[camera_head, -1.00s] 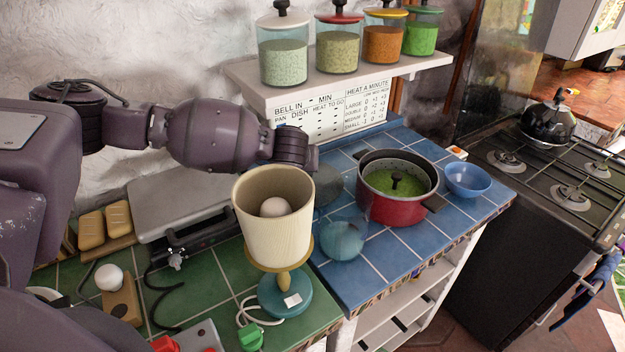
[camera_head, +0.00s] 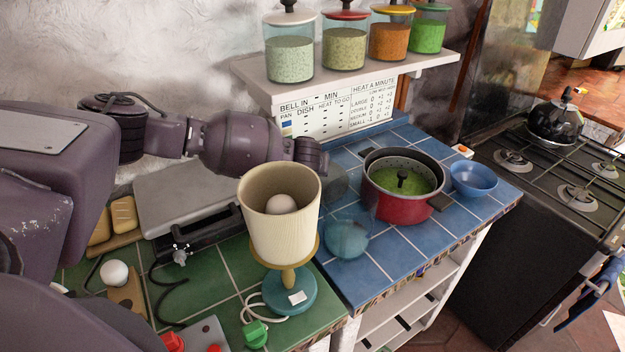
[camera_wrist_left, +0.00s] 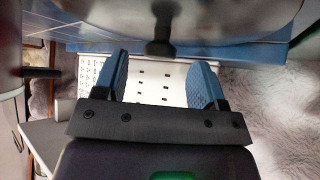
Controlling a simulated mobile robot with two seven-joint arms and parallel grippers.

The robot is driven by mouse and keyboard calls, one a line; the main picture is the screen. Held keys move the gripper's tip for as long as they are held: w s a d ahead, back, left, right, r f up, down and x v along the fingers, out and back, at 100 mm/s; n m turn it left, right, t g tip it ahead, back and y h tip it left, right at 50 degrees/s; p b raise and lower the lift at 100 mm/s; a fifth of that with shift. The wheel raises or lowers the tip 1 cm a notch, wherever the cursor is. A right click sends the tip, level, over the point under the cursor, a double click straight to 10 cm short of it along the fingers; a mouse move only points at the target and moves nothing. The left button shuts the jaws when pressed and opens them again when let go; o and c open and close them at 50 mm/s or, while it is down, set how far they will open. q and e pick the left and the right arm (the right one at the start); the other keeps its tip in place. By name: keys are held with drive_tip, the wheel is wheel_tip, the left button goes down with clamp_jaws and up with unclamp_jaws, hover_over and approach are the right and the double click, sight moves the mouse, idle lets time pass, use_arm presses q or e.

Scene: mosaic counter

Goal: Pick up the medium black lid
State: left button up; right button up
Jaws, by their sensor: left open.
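A dark knob (camera_wrist_left: 162,35) stands out from a large, round grey see-through surface (camera_wrist_left: 240,18) at the top of the left wrist view, which looks like a lid seen close up. In the head view a grey glass disc (camera_head: 336,183) lies on the blue tiles behind the lamp, partly hidden; it may be the same lid. My left gripper (camera_wrist_left: 163,64) is open with blue finger pads, empty, close to the knob. I cannot tell if it touches. In the head view its fingers are hidden behind the lampshade. My right gripper is not in view.
A lamp with a cream shade (camera_head: 278,225) stands in front of my left wrist. A red pot (camera_head: 400,208) with a black-knobbed lid, a blue bowl (camera_head: 473,180) and a teal glass dome (camera_head: 347,238) stand on the blue counter. A shelf (camera_head: 360,77) with jars hangs above.

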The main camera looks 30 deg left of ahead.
sight(335, 171)
use_arm(q)
drive_tip(key=shift+x, duration=1.55)
drive_tip(key=c, duration=1.1)
drive_tip(key=shift+r, duration=0.1)
drive_tip(key=shift+r, duration=0.1)
